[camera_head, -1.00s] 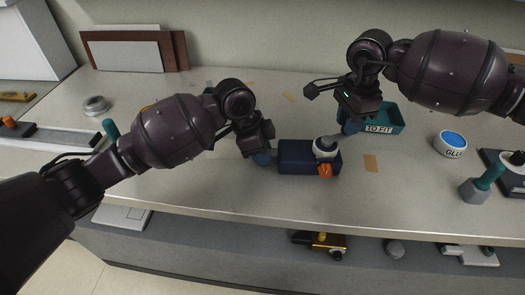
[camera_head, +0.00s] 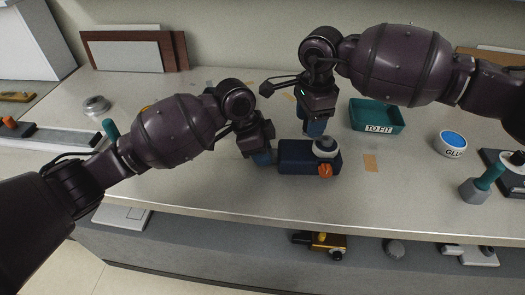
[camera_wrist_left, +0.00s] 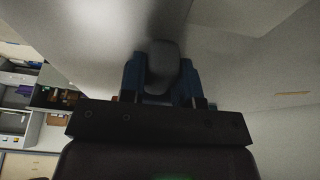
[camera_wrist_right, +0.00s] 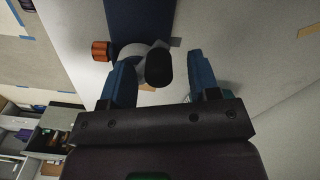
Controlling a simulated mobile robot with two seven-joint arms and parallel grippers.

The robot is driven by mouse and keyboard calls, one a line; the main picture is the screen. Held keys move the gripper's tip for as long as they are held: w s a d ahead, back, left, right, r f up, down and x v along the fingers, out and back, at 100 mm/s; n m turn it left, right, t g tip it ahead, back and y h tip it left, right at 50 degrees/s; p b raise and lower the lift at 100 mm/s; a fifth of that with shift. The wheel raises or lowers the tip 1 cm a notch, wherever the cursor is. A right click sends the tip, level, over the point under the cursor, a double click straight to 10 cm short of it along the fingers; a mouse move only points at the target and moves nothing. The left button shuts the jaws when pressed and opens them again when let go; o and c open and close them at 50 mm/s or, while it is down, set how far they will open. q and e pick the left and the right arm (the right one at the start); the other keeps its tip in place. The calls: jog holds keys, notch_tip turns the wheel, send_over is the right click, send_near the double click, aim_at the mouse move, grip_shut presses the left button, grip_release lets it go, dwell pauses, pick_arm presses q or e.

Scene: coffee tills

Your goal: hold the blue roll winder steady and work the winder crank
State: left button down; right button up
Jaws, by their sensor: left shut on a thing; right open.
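The blue roll winder (camera_head: 297,160) lies on the bench near its front edge, with an orange knob (camera_head: 325,170) at its front right. The winder crank (camera_head: 325,147), a pale disc with a dark grey grip, is on its right end. My left gripper (camera_head: 263,158) is at the winder's left end, its blue fingers shut on a grey rounded part (camera_wrist_left: 162,65). My right gripper (camera_head: 315,127) is open just behind the crank. In the right wrist view, the crank's dark grip (camera_wrist_right: 158,68) shows between the finger lines, nearer the left finger, with no visible hold.
A teal tray (camera_head: 377,127) labelled TO FIT stands behind and right of the winder. A glue pot (camera_head: 451,144) and a teal-handled tool (camera_head: 483,183) are further right. An orange patch (camera_head: 370,162) lies just right of the winder. A shelf below holds several items.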

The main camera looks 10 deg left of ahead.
notch_tip(320, 180, up, 12)
dwell(0.6)
pick_arm(q)
jog(key=c, duration=0.8)
grip_release()
jog(key=shift+r, duration=0.1)
jog(key=v, duration=1.2)
